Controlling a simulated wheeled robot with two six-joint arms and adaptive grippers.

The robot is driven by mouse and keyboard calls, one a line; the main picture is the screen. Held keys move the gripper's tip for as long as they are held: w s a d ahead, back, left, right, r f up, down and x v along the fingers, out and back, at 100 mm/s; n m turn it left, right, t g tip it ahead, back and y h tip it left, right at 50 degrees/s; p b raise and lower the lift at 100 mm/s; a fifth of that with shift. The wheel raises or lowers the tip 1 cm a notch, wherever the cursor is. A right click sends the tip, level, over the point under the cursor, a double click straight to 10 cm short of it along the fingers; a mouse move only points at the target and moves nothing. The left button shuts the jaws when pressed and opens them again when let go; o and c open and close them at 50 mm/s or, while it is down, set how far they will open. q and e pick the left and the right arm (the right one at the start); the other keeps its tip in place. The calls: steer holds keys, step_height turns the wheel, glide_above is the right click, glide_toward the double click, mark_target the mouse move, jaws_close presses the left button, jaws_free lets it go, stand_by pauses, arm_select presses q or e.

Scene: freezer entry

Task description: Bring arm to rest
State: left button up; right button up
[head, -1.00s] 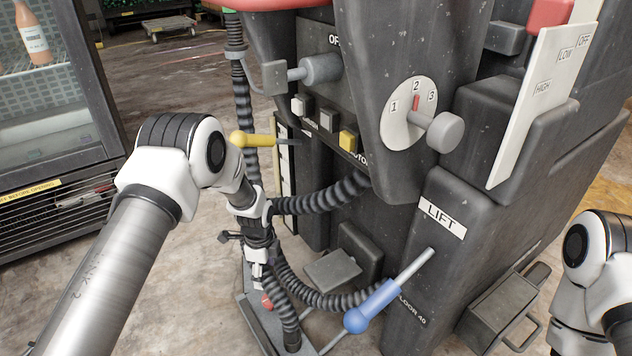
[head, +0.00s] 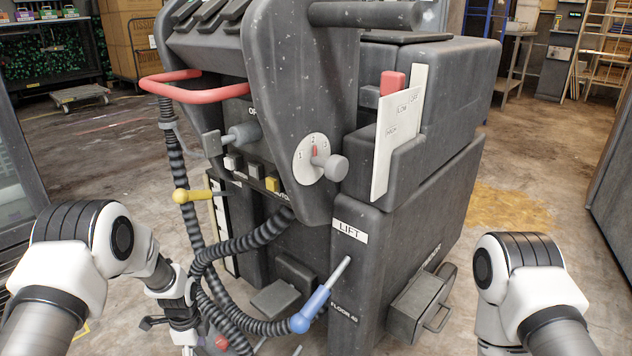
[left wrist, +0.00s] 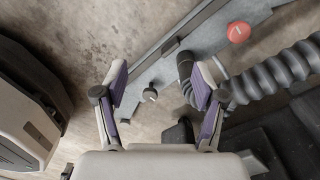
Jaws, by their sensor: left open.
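My left arm (head: 110,250) comes in from the left in the head view, bent downward in front of the dark machine (head: 400,150). Its gripper is low beside the black corrugated hoses and is hard to make out there. In the left wrist view my left gripper (left wrist: 160,86) is open, its purple-padded fingers spread with nothing held between them. The right finger appears close to a hose (left wrist: 280,80); I cannot tell whether they touch. My right arm (head: 520,280) shows at the lower right, and its gripper is out of view.
The machine has a yellow-knobbed lever (head: 180,196), a blue-handled lever (head: 311,309), a dial knob (head: 330,166) and a red rail (head: 190,92). A grey floor plate with a red button (left wrist: 239,32) lies below my left gripper. Open floor (head: 530,200) lies right of the machine.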

arm_select(q)
steer(key=s+d+r+n+p, duration=0.1)
steer(key=s+r+n+p, duration=0.8)
steer(key=s+r+p, duration=0.7)
steer(key=s+d+r+n+p, duration=0.2)
steer(key=s+r+n+p, duration=0.7)
steer(key=s+r+p, duration=0.8)
step_height(320, 180, up, 4)
steer(key=p, duration=0.8)
steer(key=shift+d+r, duration=0.25)
